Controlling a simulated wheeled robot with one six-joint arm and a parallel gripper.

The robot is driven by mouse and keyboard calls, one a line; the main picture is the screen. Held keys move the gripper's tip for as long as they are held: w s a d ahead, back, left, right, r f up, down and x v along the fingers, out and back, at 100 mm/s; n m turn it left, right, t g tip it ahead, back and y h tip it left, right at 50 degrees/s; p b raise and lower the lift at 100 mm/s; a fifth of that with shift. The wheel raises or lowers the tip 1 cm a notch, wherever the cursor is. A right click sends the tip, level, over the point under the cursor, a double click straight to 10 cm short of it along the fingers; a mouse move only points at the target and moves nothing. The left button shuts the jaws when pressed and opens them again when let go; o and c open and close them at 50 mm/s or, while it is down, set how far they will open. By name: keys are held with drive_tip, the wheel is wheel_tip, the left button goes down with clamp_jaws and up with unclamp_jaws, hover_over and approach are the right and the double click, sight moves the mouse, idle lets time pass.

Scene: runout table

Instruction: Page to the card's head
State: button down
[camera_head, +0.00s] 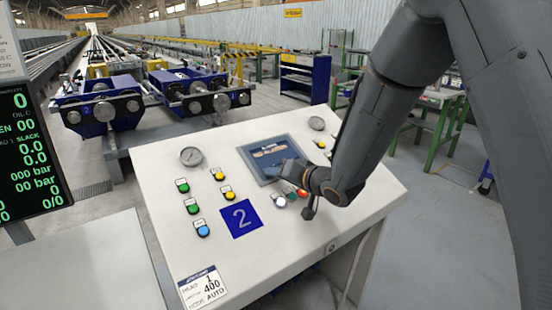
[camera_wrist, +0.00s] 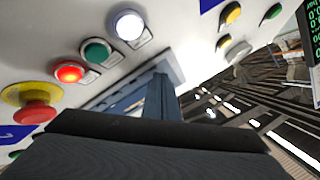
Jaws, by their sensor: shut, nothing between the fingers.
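A white card (camera_head: 202,288) lies at the console's lower left corner; it reads HEAD 1, 400 and MODE AUTO, with some print too small to read. The screen (camera_head: 262,153) is set in the sloping console top and shows a blue page with small orange and white text that I cannot read. My gripper (camera_head: 288,172) is shut and empty at the screen's lower right, covering part of it. In the wrist view my shut fingers (camera_wrist: 161,98) stand in front of the screen (camera_wrist: 126,101); I cannot tell whether they touch it.
A lit white button (camera_wrist: 128,25), a green button (camera_wrist: 95,52), a lit red button (camera_wrist: 68,73) and a red mushroom button on yellow (camera_wrist: 33,104) sit close by the fingers. Gauges and more buttons dot the console (camera_head: 165,165). A black display (camera_head: 30,150) stands at left.

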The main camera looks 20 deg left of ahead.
drive_tip(key=shift+s+d+r+p, duration=0.2)
drive_tip(key=shift+d+r+p, duration=0.1)
drive_tip(key=shift+r+p, duration=0.45)
wheel_tip(320, 180, up, 6)
drive_tip(key=s+d+p, duration=0.1)
drive_tip(key=d+p, duration=0.1)
drive_tip(key=p, duration=0.3)
drive_tip(key=shift+s+f, duration=0.25)
drive_tip(key=shift+s, duration=0.1)
idle(2.6)
